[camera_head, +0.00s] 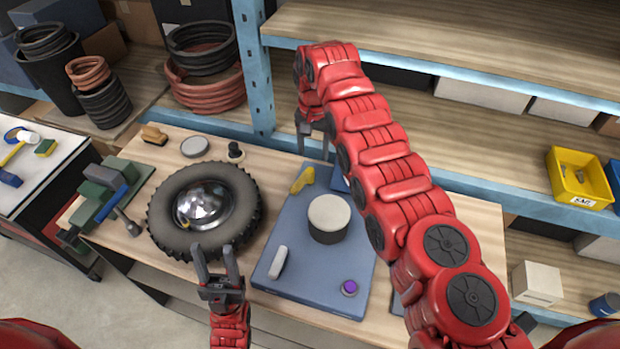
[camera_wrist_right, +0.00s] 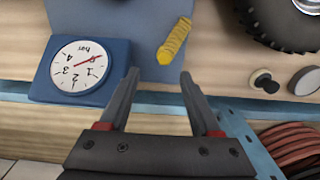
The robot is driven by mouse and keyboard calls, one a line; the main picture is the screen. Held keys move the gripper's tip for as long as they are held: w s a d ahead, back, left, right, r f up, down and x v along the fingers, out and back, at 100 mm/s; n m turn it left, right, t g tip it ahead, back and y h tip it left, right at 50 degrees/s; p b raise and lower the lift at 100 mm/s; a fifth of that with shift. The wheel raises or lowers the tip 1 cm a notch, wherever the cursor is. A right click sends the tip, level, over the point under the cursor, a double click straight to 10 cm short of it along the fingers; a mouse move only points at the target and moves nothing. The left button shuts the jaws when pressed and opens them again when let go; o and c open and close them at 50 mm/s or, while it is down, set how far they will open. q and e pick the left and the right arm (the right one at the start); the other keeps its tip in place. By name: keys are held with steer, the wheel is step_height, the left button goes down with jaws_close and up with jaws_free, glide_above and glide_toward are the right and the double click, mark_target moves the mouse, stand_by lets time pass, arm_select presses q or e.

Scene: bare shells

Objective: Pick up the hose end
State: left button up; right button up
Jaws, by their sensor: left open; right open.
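A short yellow ribbed piece (camera_head: 302,180), which looks like the hose end, lies at the far left edge of the blue-grey mat (camera_head: 300,247). In the right wrist view the yellow piece (camera_wrist_right: 175,40) lies just beyond my fingertips, untouched. My right gripper (camera_head: 315,142) is open and empty beyond the mat's far edge; its jaws also show in the wrist view (camera_wrist_right: 159,74). My left gripper (camera_head: 216,262) is open and empty in front of the tyre. A blue gauge block (camera_wrist_right: 121,60) with a round white dial stands beside the yellow piece; my right arm mostly hides it in the head view.
A tyre (camera_head: 165,232) with a shiny hub lies left of the mat. A black cylinder with a pale top (camera_head: 328,220), a white rounded piece (camera_head: 278,262) and a purple-topped knob (camera_head: 349,288) are on the mat. A blue shelf post (camera_head: 255,75) rises behind the bench.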

mark_target(310, 170)
step_height(310, 170, down, 4)
steer(key=shift+w+f, duration=0.1)
steer(key=shift+f, duration=0.2)
steer(key=f+b, duration=0.2)
steer(key=f, duration=0.1)
steer(key=f+b, duration=0.1)
steer(key=shift+a+f, duration=0.4)
steer(key=shift+r, duration=0.1)
steer(key=shift+c, duration=0.4)
steer(key=shift+s, duration=0.2)
jaws_close()
